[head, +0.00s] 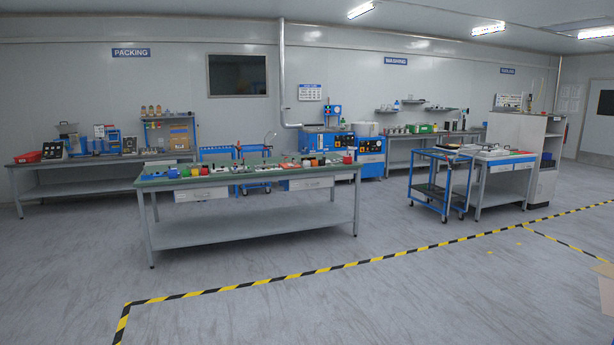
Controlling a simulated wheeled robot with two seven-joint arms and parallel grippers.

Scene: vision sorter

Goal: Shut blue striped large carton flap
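No blue striped large carton can be made out in the head view. A plain tan surface, perhaps part of a carton (606,284), is cut off by the right edge near the floor. No stripe or flap can be told on it. Neither of my grippers is in view.
A green-topped workbench (166,183) with small parts stands mid-room. A blue cart (425,190) and a side table (489,180) stand right of it. The packing bench (25,164) is at the back left. Yellow-black tape (300,276) crosses the clear floor in front.

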